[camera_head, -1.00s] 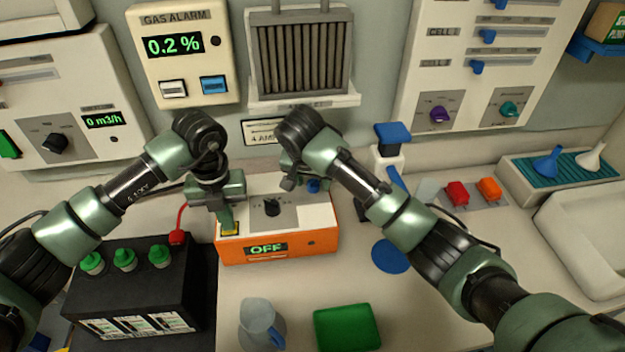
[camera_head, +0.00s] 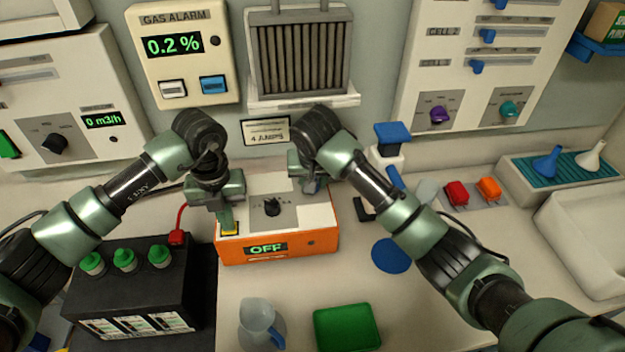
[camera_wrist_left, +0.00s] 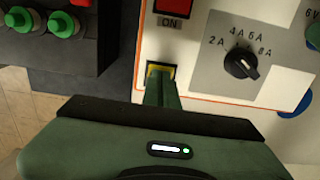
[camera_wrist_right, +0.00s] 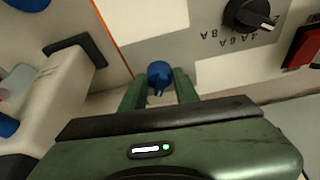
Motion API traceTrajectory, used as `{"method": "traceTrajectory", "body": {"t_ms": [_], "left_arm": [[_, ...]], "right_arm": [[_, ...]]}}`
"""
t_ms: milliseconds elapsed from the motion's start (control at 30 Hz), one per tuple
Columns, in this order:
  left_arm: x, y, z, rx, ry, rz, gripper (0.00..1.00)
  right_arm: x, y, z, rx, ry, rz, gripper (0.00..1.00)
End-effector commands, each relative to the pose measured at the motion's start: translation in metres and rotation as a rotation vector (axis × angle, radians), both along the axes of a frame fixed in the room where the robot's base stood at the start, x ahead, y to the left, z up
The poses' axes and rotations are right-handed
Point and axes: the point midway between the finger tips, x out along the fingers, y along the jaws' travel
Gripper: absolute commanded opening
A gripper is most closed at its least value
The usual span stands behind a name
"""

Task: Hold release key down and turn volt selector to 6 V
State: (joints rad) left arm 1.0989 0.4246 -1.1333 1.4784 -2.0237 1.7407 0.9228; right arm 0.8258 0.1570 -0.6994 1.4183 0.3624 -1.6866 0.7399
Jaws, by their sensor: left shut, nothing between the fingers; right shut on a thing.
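The orange and white charger (camera_head: 290,245) stands on the bench with its display reading OFF. My left gripper (camera_head: 228,222) is shut and points down onto the yellow release key (camera_head: 231,233) at the charger's front left; its fingertips cover most of the key, and how far it is pressed cannot be told. My right gripper (camera_wrist_right: 160,88) is shut on the blue volt selector knob (camera_wrist_right: 159,72), which sits between its fingers. The 6V mark (camera_wrist_left: 312,14) shows at the edge in the left wrist view; the knob's pointer setting is not readable.
A black amp knob (camera_head: 272,207) sits between my grippers on the charger. A black battery (camera_head: 140,290) with green caps stands at left. A jug (camera_head: 257,315) and green tray (camera_head: 347,328) are in front. A blue-topped bottle (camera_head: 392,135) stands close to my right arm.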

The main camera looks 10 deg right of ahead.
Motion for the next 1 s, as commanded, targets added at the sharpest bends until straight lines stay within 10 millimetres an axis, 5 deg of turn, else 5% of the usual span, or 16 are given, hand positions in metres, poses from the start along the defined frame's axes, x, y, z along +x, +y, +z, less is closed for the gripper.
{"method": "traceTrajectory", "body": {"t_ms": [600,1000], "left_arm": [[0.0,0.0003,-0.0005,0.001,0.0,0.001,0.0],[0.0001,0.0002,-0.0005,0.0,0.0,0.001,0.0]], "right_arm": [[0.0009,-0.0038,0.0002,0.0,-0.001,0.55,0.0],[0.0014,-0.0046,0.0003,0.0,0.0,0.737,0.0]]}}
